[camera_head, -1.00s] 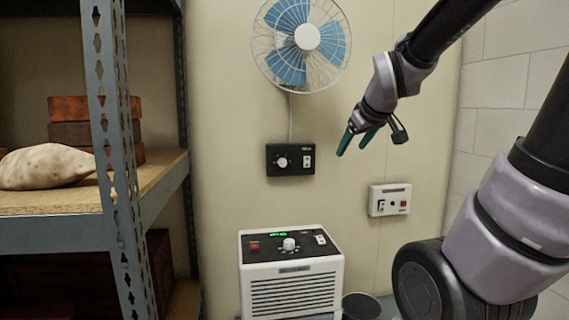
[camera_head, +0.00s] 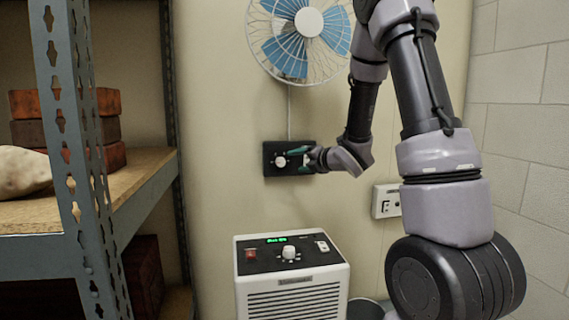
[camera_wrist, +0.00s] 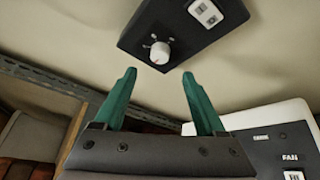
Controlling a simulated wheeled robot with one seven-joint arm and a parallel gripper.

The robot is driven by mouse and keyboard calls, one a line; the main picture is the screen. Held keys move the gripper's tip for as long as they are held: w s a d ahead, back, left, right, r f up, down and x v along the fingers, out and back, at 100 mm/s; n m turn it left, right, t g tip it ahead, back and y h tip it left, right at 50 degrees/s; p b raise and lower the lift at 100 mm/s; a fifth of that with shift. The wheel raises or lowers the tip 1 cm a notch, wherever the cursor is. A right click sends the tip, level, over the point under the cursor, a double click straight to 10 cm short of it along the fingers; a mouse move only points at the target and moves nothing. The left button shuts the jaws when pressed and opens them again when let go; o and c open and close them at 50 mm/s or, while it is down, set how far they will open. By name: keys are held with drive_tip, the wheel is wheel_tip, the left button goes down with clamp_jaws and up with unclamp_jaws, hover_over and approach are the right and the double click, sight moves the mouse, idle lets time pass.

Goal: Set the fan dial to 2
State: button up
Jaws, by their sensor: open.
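A black control box (camera_head: 268,168) hangs on the wall below the blue-bladed fan (camera_head: 309,22), joined to it by a cord. Its white round dial (camera_head: 281,161) sits on the left of its face. The dial shows in the wrist view (camera_wrist: 160,52) with a small red mark; its numbers are too small to read. My gripper (camera_head: 297,160) is open and empty, its green fingers just right of the dial in the head view. In the wrist view the fingertips (camera_wrist: 158,77) are apart, with the dial beyond the gap between them.
A white unit (camera_head: 292,299) below has its own white knob (camera_head: 289,252), red switch and green display; a "FAN" label (camera_wrist: 289,157) shows on its panel. A white switch box (camera_head: 386,201) is on the wall to the right. A metal shelf (camera_head: 140,195) stands left.

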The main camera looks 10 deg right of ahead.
sight(282, 162)
drive_tip(key=x, duration=0.8)
drive_tip(key=shift+w+f, duration=0.1)
drive_tip(key=shift+w, duration=0.1)
clamp_jaws()
